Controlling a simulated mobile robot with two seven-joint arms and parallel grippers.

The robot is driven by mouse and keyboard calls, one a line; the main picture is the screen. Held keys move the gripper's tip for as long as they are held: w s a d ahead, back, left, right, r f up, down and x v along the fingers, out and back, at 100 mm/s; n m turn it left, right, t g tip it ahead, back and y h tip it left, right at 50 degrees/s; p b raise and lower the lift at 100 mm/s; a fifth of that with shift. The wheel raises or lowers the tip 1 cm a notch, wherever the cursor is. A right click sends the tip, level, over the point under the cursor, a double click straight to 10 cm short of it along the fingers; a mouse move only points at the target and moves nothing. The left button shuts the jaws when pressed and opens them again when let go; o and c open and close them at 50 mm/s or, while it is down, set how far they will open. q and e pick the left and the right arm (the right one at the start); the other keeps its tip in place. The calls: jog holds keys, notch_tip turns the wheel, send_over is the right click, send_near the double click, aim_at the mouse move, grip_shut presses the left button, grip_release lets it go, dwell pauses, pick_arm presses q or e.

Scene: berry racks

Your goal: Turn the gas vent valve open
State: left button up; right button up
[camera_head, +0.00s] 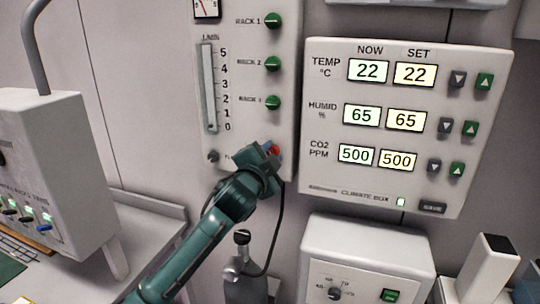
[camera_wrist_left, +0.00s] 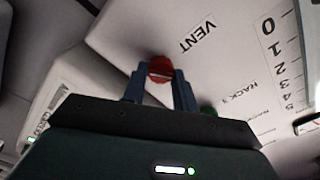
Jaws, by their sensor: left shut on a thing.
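The gas vent valve is a red round knob (camera_head: 274,149) at the bottom right of the pale gas panel (camera_head: 245,80). In the left wrist view the red knob (camera_wrist_left: 160,69) sits beside the word VENT, with a light line across its face. My left gripper (camera_head: 270,154) reaches up to the panel. In the left wrist view its two blue-grey fingers (camera_wrist_left: 160,82) are shut on the knob, one on each side. In the head view the gripper hides part of the knob. My right gripper is in neither view.
Green rack knobs (camera_head: 273,63) and a flow scale (camera_head: 208,88) are above the gripper. The climate box (camera_head: 408,125) is close on the right. A gas bottle (camera_head: 243,284) with a hose stands below. A white device (camera_head: 50,170) is at left.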

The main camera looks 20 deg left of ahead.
pick_arm(q)
jog(key=m, duration=0.6)
jog(key=shift+f+m, duration=0.1)
jog(key=shift+m, duration=0.2)
dwell(0.4)
jog(key=o, duration=0.9)
jog(key=shift+o, duration=0.2)
jog(key=s+b, duration=0.2)
jog(key=s, duration=1.1)
jog(key=shift+s+a, duration=0.15)
jog(key=shift+a, duration=0.05)
